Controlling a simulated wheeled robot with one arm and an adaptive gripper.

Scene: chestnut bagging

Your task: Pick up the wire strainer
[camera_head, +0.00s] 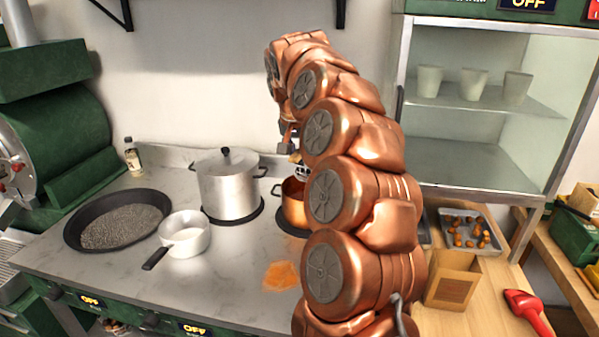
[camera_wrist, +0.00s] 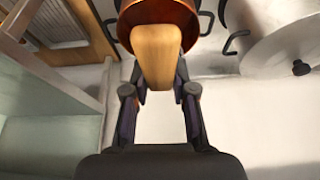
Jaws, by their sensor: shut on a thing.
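A light wooden handle (camera_wrist: 157,50) sits between the fingers of my gripper (camera_wrist: 161,78) in the wrist view. It appears to be the wire strainer's handle; the mesh is hidden in that view. In the head view my gripper (camera_head: 291,152) is partly hidden behind my copper-coloured arm, above a copper pot (camera_head: 292,206) on the stove top. A small bright metal part (camera_head: 302,172) shows below the gripper, over the pot, probably the strainer. I cannot tell whether it touches the pot. The copper pot's rim (camera_wrist: 123,22) shows behind the handle in the wrist view.
A lidded steel pot (camera_head: 228,188) stands left of the copper pot. A white saucepan (camera_head: 185,234) and a wide dark pan (camera_head: 117,219) are farther left. A glass-sided shelf unit (camera_head: 480,120) stands right of my arm. A cardboard box (camera_head: 452,280) and a chestnut tray (camera_head: 470,232) are below it.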

